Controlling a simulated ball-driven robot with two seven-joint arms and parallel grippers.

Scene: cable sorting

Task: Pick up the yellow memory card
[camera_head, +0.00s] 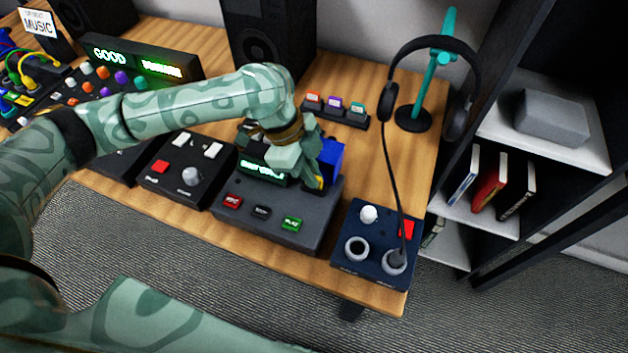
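My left gripper (314,172) is over the right end of the dark sampler box (270,222), pointing down. A small yellow patch (318,183), likely part of the yellow memory card, shows at its fingertips; most of it is hidden by the fingers. I cannot tell whether the fingers are closed on it or only around it. A blue block (332,153) sits right behind the fingers. A rack (345,118) behind holds an orange, a purple and a teal card. My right gripper is not in view.
A blue panel (348,226) with a plugged headphone cable is at the table's front right. Headphones (463,112) hang on a teal stand (432,75). A black knob box (188,160) is left of the sampler; a speaker (262,40) stands behind.

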